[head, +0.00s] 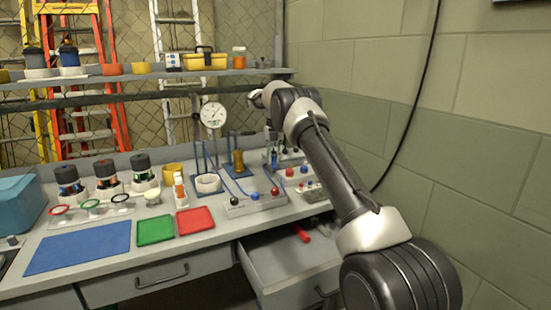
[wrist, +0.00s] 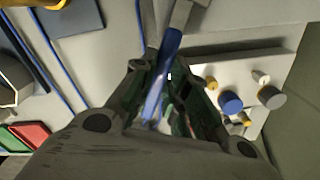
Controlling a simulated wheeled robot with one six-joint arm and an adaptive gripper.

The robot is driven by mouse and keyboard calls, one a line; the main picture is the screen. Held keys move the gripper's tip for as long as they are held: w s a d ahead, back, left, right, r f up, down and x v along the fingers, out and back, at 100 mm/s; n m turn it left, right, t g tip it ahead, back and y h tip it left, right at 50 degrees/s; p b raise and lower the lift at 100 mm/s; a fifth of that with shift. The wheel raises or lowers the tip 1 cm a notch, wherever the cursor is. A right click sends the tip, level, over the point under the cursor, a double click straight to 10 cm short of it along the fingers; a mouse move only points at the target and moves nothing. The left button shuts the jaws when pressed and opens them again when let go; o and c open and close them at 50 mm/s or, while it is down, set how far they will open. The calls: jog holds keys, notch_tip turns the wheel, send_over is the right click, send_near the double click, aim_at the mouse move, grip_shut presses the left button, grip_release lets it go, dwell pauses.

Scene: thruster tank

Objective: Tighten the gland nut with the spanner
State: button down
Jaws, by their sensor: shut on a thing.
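My gripper (wrist: 164,78) is shut on the blue handle of the spanner (wrist: 160,80) in the wrist view. The spanner's grey metal end (wrist: 180,16) reaches past the fingers to the top of the picture. In the head view my gripper (head: 271,135) is over the back right of the bench, largely hidden by my arm. A brass fitting (head: 238,163), which looks like the gland with its nut, stands left of my gripper at the back of the bench. Whether the spanner touches any nut cannot be seen.
A grey block with coloured knobs (head: 255,203) and blue cables stands in front of the fitting. A dial gauge (head: 213,115) is to the left. The drawer (head: 285,263) is open below. Red (head: 195,221) and green trays lie on the bench, with a wall at right.

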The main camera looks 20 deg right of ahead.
jog(key=shift+w+a, duration=0.1)
jog(key=shift+a, duration=0.1)
jog(key=shift+a+m, duration=0.1)
jog(key=shift+m, duration=0.2)
jog(key=shift+w+a+m, duration=0.3)
jog(key=shift+a+m, duration=0.15)
jog(key=shift+m, duration=0.15)
jog(key=shift+w+a+m, duration=0.35)
jog(key=shift+a+m, duration=0.15)
jog(key=shift+m, duration=0.3)
jog(key=shift+w+a+m, duration=0.4)
jog(key=shift+a+m, duration=0.05)
jog(key=shift+m, duration=0.15)
